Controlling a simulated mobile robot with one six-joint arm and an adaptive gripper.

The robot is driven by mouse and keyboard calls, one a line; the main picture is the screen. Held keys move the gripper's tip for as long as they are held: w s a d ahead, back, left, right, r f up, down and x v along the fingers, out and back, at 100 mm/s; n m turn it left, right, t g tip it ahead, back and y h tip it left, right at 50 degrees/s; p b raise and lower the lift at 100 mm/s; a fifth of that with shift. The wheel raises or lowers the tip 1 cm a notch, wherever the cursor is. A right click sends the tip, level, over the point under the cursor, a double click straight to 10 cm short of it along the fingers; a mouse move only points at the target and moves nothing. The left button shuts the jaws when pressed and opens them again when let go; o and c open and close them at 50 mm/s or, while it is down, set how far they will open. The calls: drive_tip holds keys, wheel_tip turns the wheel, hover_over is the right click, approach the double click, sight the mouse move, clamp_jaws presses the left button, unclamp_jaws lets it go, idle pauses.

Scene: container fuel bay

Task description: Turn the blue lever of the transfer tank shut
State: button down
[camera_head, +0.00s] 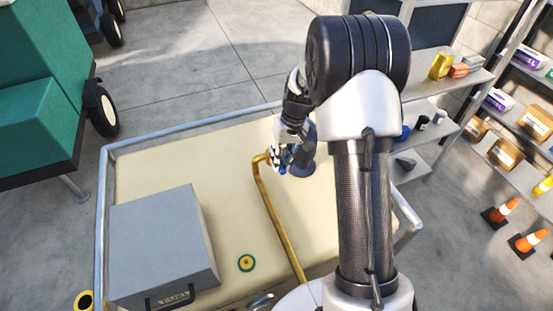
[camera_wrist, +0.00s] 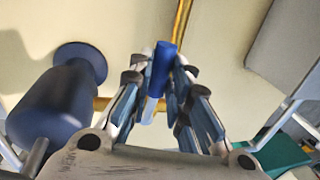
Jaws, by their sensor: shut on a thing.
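The blue lever (camera_wrist: 163,62) stands between the fingertips of my gripper (camera_wrist: 159,78) in the wrist view, with a finger on each side. My gripper is shut on it. In the head view my gripper (camera_head: 281,160) is over the tan tank top, and only a small bit of blue (camera_head: 282,170) shows beneath the fingers. The brass pipe (camera_head: 278,222) bends beside the lever; it also shows behind the lever in the wrist view (camera_wrist: 181,30). The fingers and lever hide the valve body, so I cannot tell the lever's exact angle to the pipe.
A dark blue cylinder with a round flange (camera_wrist: 62,100) stands close beside my gripper. A grey box (camera_head: 160,245) sits on the tank top (camera_head: 150,165), near a yellow-green round fitting (camera_head: 246,263). A pale blue rail (camera_head: 103,215) edges the tank. Shelves and cones (camera_head: 528,242) stand right.

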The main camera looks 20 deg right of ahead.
drive_tip(key=shift+d+n, duration=0.25)
drive_tip(key=shift+n, duration=0.05)
idle(0.4)
drive_tip(key=c, duration=1.5)
unclamp_jaws()
drive_tip(key=shift+r, duration=0.1)
drive_tip(key=r, duration=0.4)
drive_tip(key=d+r, duration=0.1)
drive_tip(key=r, duration=0.2)
drive_tip(key=d+r, duration=0.1)
drive_tip(key=r, duration=0.3)
drive_tip(key=shift+d+r, duration=0.2)
drive_tip(key=shift+r, duration=0.15)
